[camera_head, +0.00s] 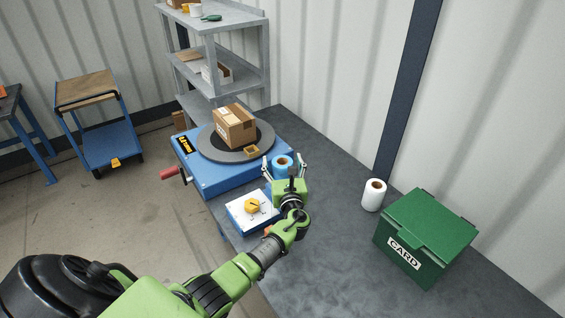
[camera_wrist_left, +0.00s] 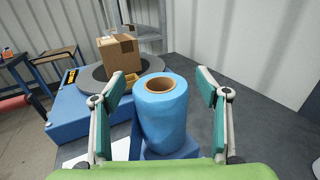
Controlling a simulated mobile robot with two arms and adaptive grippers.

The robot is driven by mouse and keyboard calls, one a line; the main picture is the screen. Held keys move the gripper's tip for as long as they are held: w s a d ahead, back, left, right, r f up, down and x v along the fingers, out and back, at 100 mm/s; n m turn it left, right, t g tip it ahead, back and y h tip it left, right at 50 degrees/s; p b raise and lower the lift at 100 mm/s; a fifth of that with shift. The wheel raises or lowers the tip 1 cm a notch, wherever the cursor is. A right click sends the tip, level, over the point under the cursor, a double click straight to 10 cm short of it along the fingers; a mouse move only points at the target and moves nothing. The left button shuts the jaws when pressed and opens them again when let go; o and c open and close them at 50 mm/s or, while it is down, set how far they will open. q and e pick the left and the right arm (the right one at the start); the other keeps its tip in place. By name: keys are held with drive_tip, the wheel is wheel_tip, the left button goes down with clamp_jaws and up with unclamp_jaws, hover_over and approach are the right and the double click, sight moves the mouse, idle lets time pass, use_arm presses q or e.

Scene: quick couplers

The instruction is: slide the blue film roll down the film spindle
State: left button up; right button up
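The blue film roll (camera_wrist_left: 163,118) stands upright in the middle of the left wrist view, with a brown hollow core at its top. It also shows in the head view (camera_head: 283,163), beside the blue turntable machine. My left gripper (camera_wrist_left: 160,82) is open, with one finger on each side of the roll and a visible gap to it. In the head view the same gripper (camera_head: 284,167) reaches to the roll from the front. I cannot make out the film spindle; the roll's lower part is partly hidden. My right gripper is not in view.
A cardboard box (camera_head: 235,126) sits on the dark turntable (camera_head: 207,150) behind the roll. A yellow knob (camera_head: 252,205) is on a white-topped unit. A white roll (camera_head: 373,195) and a green CARD box (camera_head: 428,235) stand at right. The grey tabletop between is clear.

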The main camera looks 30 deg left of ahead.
use_arm(q)
drive_tip(key=shift+f, duration=0.15)
drive_tip(key=shift+s, duration=0.1)
drive_tip(key=v, duration=1.2)
